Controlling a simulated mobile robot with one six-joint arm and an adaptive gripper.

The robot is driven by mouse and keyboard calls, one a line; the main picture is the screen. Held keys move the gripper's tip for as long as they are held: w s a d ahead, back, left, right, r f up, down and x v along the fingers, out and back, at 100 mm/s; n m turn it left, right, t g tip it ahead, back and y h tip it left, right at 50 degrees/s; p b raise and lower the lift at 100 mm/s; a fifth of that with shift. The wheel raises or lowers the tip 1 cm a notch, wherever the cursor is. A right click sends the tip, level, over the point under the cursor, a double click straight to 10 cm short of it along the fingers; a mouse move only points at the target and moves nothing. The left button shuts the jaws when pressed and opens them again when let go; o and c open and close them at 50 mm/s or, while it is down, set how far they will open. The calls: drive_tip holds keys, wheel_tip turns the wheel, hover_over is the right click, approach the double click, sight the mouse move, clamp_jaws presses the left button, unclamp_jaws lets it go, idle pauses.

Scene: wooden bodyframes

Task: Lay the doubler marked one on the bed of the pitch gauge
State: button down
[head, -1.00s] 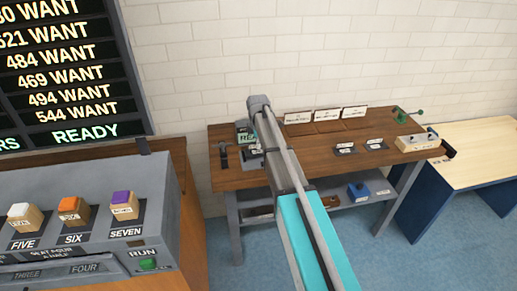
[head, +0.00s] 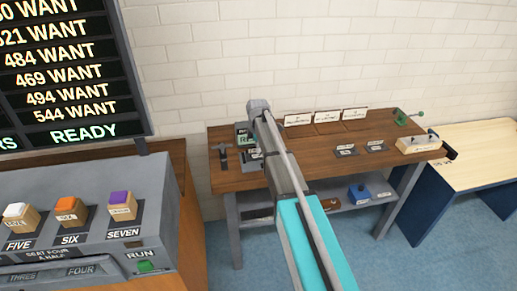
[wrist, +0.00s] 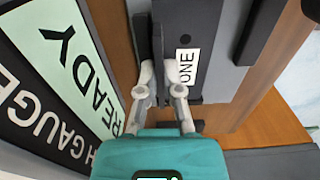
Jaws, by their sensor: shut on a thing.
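My gripper (wrist: 163,72) is shut on the doubler marked ONE (wrist: 186,85), a grey strip with a white label and small dark holes. In the wrist view the doubler is over or on the grey bed of the pitch gauge (wrist: 225,85); I cannot tell whether it touches. The gauge's sign (wrist: 40,105) and green READY panel (wrist: 75,60) are to the left. My gripper and the doubler are hard to make out there.
A blue box (head: 359,192) is on the shelf below. A grey console (head: 90,225) stands at left, a pale table (head: 485,155) at right.

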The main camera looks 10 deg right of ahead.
drive_tip(key=c, duration=1)
unclamp_jaws()
drive_tip(key=shift+s, duration=0.1)
drive_tip(key=shift+o, duration=1)
drive_tip(key=shift+f, duration=0.15)
wheel_tip(320, 180, up, 13)
drive_tip(key=p, duration=1.3)
drive_tip(key=shift+w, duration=0.2)
